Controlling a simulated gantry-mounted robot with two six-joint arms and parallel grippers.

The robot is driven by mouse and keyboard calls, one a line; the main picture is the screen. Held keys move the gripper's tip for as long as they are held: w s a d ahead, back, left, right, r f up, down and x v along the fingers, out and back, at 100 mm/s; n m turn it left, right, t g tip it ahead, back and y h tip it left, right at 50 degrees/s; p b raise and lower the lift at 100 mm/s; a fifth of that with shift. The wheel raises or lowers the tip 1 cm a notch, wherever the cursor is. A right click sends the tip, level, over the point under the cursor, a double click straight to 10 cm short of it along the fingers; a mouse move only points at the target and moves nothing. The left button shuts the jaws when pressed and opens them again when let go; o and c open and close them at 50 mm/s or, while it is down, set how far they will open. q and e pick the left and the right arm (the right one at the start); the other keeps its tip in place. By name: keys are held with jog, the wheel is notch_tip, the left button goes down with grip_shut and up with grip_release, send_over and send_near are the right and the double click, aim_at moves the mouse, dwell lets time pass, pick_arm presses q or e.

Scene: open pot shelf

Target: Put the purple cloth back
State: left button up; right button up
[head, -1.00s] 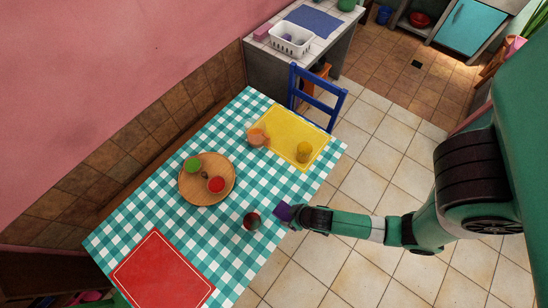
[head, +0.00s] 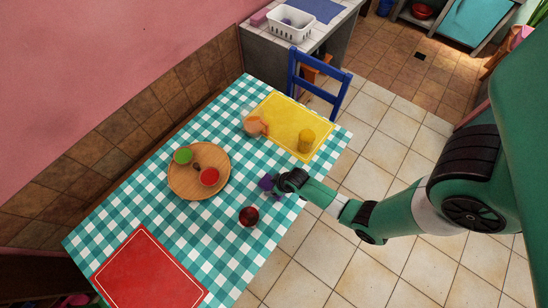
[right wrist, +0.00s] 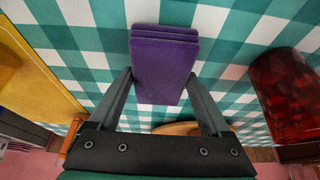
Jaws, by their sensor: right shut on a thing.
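The purple cloth (head: 266,183) is a small folded pad in several layers, above the right edge of the checked table in the head view. It also shows in the right wrist view (right wrist: 163,65), between the two fingers. My right gripper (head: 278,184) is shut on the cloth; its fingers (right wrist: 160,80) press on both sides of it. The gap between cloth and tabletop is hard to judge. My left gripper is not in view.
A dark red glass (head: 249,216) stands close by, also at the right of the wrist view (right wrist: 285,95). A round wooden board (head: 190,192) holds green and red items. A yellow mat (head: 287,110) carries a yellow glass (head: 307,141). A red mat (head: 150,275) lies at front left.

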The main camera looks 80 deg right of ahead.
jog(key=shift+f, duration=0.5)
jog(key=o, duration=1.3)
jog(key=shift+c, duration=0.2)
pick_arm(q)
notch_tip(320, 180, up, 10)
jog(key=p, duration=1)
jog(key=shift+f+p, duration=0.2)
jog(key=shift+p, duration=0.1)
pick_arm(e)
jog(key=v, duration=1.2)
